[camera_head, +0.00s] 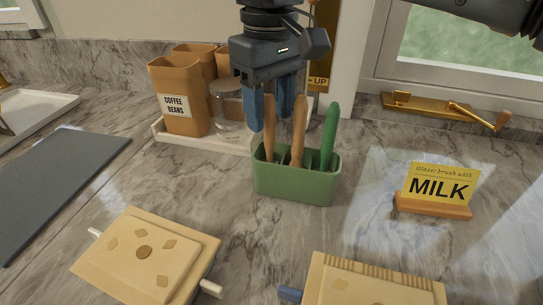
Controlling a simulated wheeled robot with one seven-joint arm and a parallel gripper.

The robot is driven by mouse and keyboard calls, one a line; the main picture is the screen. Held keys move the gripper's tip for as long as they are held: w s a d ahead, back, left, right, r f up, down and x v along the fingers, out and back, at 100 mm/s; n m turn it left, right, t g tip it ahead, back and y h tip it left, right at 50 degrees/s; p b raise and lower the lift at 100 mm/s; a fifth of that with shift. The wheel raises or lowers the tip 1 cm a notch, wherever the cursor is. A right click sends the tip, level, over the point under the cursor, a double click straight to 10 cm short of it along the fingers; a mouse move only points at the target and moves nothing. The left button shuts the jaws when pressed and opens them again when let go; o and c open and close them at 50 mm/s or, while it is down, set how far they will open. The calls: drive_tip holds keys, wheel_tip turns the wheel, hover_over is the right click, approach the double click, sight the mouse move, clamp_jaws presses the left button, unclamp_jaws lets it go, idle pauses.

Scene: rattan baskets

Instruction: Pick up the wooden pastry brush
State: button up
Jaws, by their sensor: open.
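A green holder (295,186) stands on the marble counter with three upright handles in it. Two handles are wooden, a left one (268,135) and a middle one (298,135); the right one (330,135) is green. The lower ends are hidden inside the holder, so I cannot tell which wooden handle is the pastry brush. My gripper (275,112) points down over the holder, open, with its blue fingers around the top of the left wooden handle or just behind it. I cannot tell whether they touch it.
Brown canisters (176,98) and a glass jar (228,110) stand on a white tray behind left. A MILK sign (440,185) stands at right. Two pastry-like boards (145,262) (365,285) lie in front. A grey mat (60,185) lies at left.

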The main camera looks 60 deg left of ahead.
drive_tip(key=shift+f+b, duration=0.4)
drive_tip(key=shift+f, duration=0.3)
drive_tip(key=shift+c, duration=0.3)
clamp_jaws()
